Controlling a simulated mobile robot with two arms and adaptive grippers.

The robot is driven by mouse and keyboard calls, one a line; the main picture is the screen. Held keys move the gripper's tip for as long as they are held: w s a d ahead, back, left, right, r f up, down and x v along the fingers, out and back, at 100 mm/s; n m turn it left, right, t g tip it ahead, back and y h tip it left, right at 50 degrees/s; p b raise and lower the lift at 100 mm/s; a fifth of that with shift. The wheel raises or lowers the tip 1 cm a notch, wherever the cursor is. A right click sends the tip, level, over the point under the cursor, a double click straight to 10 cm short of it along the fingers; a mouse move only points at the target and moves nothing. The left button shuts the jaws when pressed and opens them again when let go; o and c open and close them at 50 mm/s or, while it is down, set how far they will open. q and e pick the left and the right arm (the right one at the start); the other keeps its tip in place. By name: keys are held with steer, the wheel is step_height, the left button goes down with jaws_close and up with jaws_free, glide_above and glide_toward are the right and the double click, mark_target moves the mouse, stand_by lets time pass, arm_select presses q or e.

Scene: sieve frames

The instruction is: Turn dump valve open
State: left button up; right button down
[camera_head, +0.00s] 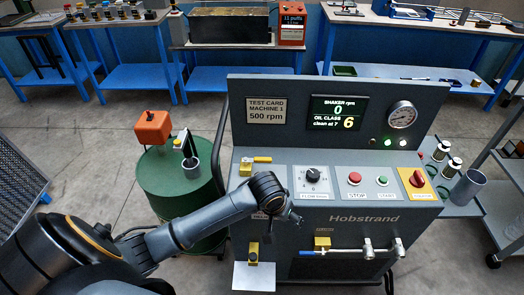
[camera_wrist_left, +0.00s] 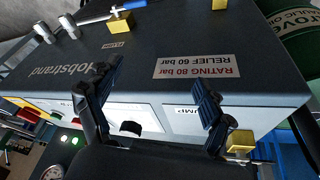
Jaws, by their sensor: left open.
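The yellow dump valve handle (camera_head: 262,159) sits at the upper left of the machine's control panel in the head view. In the left wrist view a yellow block (camera_wrist_left: 241,139) with a metal fitting is at the lower right, near a partly hidden label ending in "UMP". My left gripper (camera_head: 284,208) is in front of the panel's left part, below the handle and apart from it. In the left wrist view my left gripper (camera_wrist_left: 158,75) has its fingers spread with nothing between them; the right finger is nearest the yellow block. My right gripper is not in view.
Right of the handle are the flow knob (camera_head: 313,175), red stop button (camera_head: 354,178) and red switch (camera_head: 417,178). A lower front valve (camera_head: 322,242) has a horizontal pipe. A green drum (camera_head: 180,190) stands left of the machine. The display (camera_head: 338,111) reads 0 rpm and 6.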

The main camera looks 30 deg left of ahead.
arm_select(q)
steer(key=w+a+r+n+y, duration=0.15)
steer(key=w+a+r, duration=0.25)
steer(key=r, duration=0.5)
steer(key=n+y+p, duration=0.1)
steer(key=n+y, duration=0.1)
steer(key=n, duration=0.2)
glide_toward(263, 159)
steer(key=shift+h, duration=0.25)
steer(key=x, duration=0.2)
steer(key=p+x, duration=0.1)
steer(key=x, duration=0.5)
steer(key=shift+a+p, duration=0.3)
steer(key=shift+p, duration=0.05)
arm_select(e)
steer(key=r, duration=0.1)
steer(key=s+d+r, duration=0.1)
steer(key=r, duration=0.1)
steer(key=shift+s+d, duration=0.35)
arm_select(q)
steer(key=shift+c, duration=0.4)
steer(key=c, duration=1.6)
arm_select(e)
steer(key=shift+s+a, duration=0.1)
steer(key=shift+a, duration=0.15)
